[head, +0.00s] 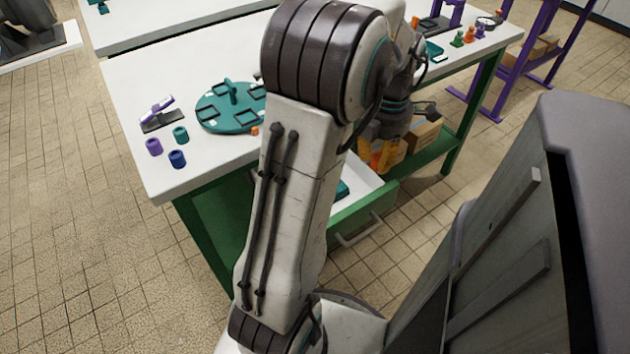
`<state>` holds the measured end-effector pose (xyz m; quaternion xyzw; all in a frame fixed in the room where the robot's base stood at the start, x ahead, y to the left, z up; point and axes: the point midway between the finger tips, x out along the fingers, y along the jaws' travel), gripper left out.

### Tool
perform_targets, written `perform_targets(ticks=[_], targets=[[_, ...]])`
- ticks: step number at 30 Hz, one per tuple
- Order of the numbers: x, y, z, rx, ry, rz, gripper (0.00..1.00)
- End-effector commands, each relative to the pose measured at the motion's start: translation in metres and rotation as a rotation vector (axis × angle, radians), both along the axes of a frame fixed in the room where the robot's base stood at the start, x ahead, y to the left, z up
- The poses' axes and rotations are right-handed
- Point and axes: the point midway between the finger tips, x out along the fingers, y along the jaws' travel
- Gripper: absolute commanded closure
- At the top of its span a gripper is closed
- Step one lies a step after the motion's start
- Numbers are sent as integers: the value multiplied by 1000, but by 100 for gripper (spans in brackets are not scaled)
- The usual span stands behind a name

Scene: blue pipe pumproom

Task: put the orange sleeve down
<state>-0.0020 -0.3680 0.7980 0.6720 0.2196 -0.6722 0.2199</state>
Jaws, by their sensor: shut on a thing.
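My gripper (384,143) hangs beyond my arm, above the open drawer and to the right of it. My own arm hides part of it. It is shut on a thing. Orange shows at its lower end, which I take for the orange sleeve (379,158); its outline is hard to make out. Another orange sleeve (469,35) stands at the table's far right end, between a green one (457,40) and a purple one (480,32).
Purple (154,147), teal (181,135) and blue (177,159) sleeves stand at the white table's (155,185) near left corner, by a purple-and-dark fixture (158,115). The open drawer (363,211) juts out below. A cardboard box (425,132) sits on the green lower shelf.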

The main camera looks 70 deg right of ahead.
Motion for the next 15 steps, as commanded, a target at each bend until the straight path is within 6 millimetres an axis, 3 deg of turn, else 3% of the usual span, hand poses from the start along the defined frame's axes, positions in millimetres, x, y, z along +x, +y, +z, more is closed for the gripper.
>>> perform_targets(ticks=[7,15], targets=[[13,-3,-9,1,0,56,100],[60,-19,-41,2,0,62,100]])
